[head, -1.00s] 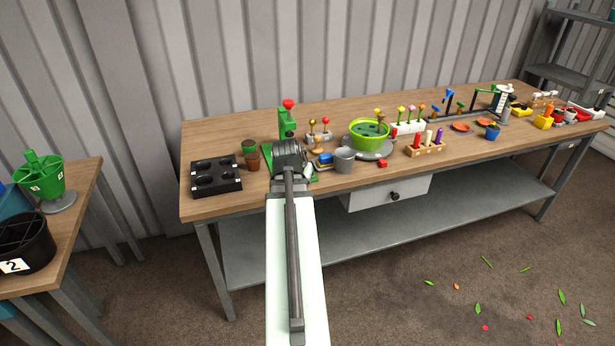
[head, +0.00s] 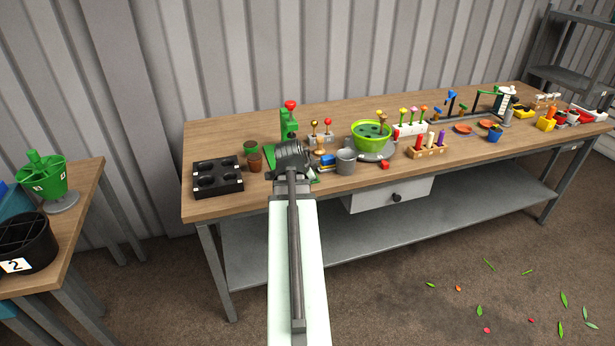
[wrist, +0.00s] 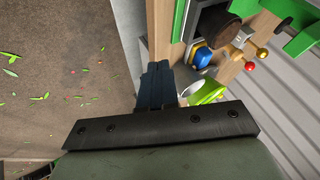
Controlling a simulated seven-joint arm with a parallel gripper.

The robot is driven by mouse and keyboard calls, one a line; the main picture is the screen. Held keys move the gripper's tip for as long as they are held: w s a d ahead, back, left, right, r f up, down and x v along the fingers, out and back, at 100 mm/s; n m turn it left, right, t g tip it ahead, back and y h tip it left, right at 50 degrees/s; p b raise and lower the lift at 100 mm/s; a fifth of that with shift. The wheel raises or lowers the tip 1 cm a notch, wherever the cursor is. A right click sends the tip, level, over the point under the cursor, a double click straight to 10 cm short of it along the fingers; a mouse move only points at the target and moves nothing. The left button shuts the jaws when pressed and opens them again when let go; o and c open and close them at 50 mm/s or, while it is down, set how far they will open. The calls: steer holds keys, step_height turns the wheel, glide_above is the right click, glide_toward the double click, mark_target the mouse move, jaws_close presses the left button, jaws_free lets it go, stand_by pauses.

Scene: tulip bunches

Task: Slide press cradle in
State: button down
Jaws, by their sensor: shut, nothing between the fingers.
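The green press (head: 287,125) with a red knob stands on the bench's left half. My arm hides its lower front, so I cannot clearly make out its cradle in the head view. In the wrist view, part of the green press frame (wrist: 303,38) shows at the upper right. A dark round piece (wrist: 220,27) sits beside it on a grey part; I cannot tell whether this is the cradle. My gripper (wrist: 157,68) is shut and empty, over the bench's front edge and apart from the dark piece. In the head view its fingers are hidden behind my wrist.
Open floor lies before the bench (head: 215,213).

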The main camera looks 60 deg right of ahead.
steer(key=x, duration=0.8)
steer(key=shift+w+d+f, duration=0.1)
steer(key=shift+d+f, duration=0.15)
steer(key=shift+w+d, duration=0.8)
steer(key=shift+d, duration=0.05)
steer(key=shift+w+d, duration=0.55)
steer(key=w+d, duration=1)
steer(key=shift+a, duration=0.1)
steer(key=s+a, duration=0.3)
steer(key=shift+s+a, duration=0.3)
steer(key=shift+s, duration=0.05)
steer(key=v, duration=0.9)
steer(key=shift+r, duration=0.4)
